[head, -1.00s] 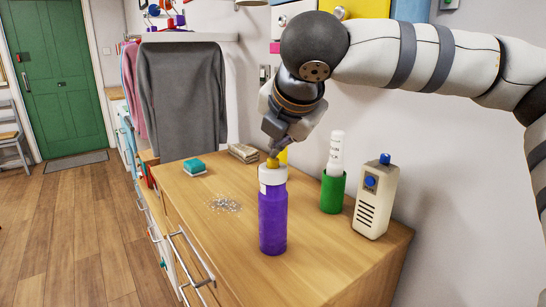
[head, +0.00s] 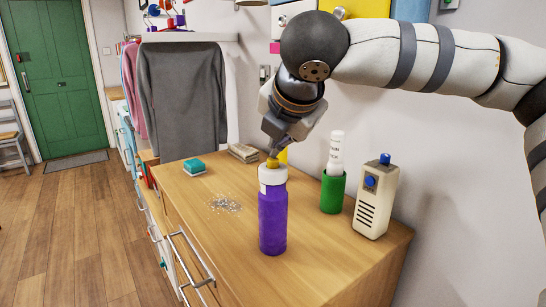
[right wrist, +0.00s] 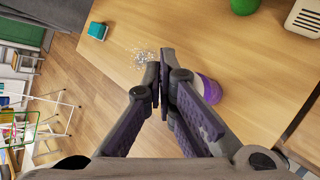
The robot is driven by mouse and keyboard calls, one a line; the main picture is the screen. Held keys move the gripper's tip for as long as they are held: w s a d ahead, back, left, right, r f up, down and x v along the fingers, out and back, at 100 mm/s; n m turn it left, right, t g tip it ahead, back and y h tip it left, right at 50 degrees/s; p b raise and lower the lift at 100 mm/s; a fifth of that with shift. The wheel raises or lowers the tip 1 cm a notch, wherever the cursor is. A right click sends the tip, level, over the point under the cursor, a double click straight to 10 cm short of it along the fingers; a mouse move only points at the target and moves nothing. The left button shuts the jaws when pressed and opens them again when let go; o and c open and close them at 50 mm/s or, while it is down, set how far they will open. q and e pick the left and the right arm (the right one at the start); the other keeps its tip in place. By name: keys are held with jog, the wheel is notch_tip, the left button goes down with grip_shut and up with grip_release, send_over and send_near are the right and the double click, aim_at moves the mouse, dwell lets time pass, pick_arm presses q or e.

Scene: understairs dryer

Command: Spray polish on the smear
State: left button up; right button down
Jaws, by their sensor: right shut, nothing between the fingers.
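A purple spray can (head: 272,218) with a white shoulder and yellow nozzle stands upright on the wooden dresser top (head: 320,262). The smear (head: 225,204), a speckled grey-white patch, lies on the dresser to the left of the can. My right gripper (head: 274,154) is shut and empty, its fingertips at the yellow nozzle on top of the can; whether they touch it I cannot tell. In the right wrist view the shut fingers (right wrist: 161,85) partly hide the can (right wrist: 207,89), and the smear (right wrist: 143,57) shows beyond them. My left gripper is not in view.
A teal sponge (head: 194,167) and a folded beige cloth (head: 243,152) lie at the back of the dresser. A green cup (head: 332,192) holding a white bottle and a beige box with a blue knob (head: 374,200) stand at the right. The front of the top is clear.

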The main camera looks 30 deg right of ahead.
aim_at(278, 158)
jog(key=shift+f, duration=0.5)
jog(key=shift+r, duration=3.45)
